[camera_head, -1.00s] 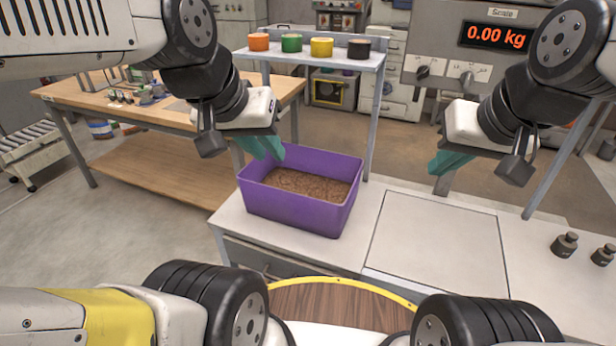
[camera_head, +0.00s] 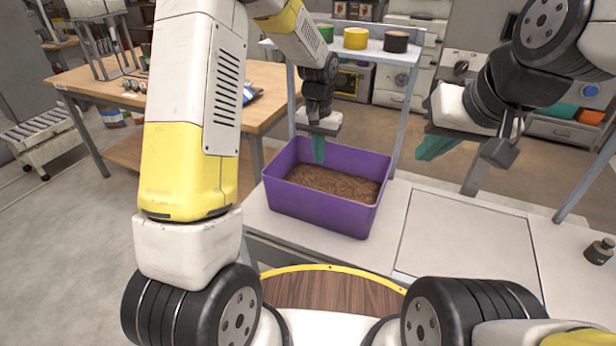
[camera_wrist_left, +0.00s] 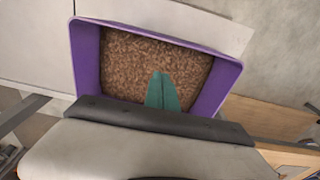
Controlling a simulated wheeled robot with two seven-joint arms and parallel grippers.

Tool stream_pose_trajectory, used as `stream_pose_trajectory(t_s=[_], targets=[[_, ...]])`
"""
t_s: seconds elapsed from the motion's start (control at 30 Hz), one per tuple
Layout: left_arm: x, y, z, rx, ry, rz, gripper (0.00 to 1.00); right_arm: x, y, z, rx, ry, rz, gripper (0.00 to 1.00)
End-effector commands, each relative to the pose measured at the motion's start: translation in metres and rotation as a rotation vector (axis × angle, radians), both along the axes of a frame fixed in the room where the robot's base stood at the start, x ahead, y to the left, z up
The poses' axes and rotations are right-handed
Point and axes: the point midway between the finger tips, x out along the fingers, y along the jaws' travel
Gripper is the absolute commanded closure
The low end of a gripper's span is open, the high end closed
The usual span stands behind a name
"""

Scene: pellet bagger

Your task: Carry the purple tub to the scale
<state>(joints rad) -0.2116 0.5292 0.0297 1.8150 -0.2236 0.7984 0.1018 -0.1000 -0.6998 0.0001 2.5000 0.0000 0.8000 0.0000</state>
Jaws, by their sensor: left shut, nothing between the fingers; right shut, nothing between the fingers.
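The purple tub (camera_head: 318,212), filled with brown pellets, stands on the left part of the white bench. It also shows in the left wrist view (camera_wrist_left: 88,62). My left gripper (camera_head: 318,150) is shut and empty, pointing down over the tub's far side; its teal fingers (camera_wrist_left: 163,92) show against the pellets. I cannot tell whether they touch the tub. My right gripper (camera_head: 437,148) is shut and empty, above the bench to the right of the tub and apart from it. The scale's square plate (camera_head: 465,235) is set in the bench right of the tub and is bare.
A shelf (camera_head: 345,52) with green, yellow (camera_head: 355,38) and black (camera_head: 396,41) containers stands behind the tub. A dark weight (camera_head: 599,251) sits at the bench's right. A wooden table (camera_head: 265,85) stands at the back left.

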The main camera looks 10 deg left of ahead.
Motion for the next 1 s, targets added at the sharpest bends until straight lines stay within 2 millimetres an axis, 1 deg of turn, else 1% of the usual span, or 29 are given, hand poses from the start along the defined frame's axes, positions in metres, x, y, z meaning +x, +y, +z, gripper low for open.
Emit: stream_pose_trajectory(t_s=[0.03, 0.1, 0.37, 0.43, 0.8, 0.83, 0.9, 1.0], targets=[[0.004, -0.006, -0.016, 0.008, 0.018, -0.01, 1.0, 0.0, 0.0, 0.0, 0.0, 0.0, 0.0, 1.0], [0.008, -0.01, -0.03, 0.016, 0.033, -0.019, 1.0, 0.0, 0.0, 0.0, 0.0, 0.0, 0.0, 1.0], [0.011, -0.014, -0.056, 0.024, 0.047, -0.028, 1.0, 0.0, 0.0, 0.0, 0.0, 0.0, 0.0, 1.0], [0.011, -0.014, -0.066, 0.024, 0.048, -0.027, 1.0, 0.0, 0.0, 0.0, 0.0, 0.0, 0.0, 1.0], [0.01, -0.013, -0.144, 0.024, 0.05, -0.026, 1.0, 0.0, 0.0, 0.0, 0.0, 0.0, 0.0, 1.0], [0.009, -0.013, -0.147, 0.024, 0.047, -0.026, 1.0, 0.0, 0.0, 0.0, 0.0, 0.0, 0.0, 1.0], [-0.004, -0.008, -0.143, 0.023, 0.046, -0.026, 1.0, 0.0, 0.0, 0.0, 0.0, 0.0, 0.0, 1.0], [-0.016, -0.005, -0.143, 0.023, 0.046, -0.026, 1.0, 0.0, 0.0, 0.0, 0.0, -0.001, 0.0, 1.0]])
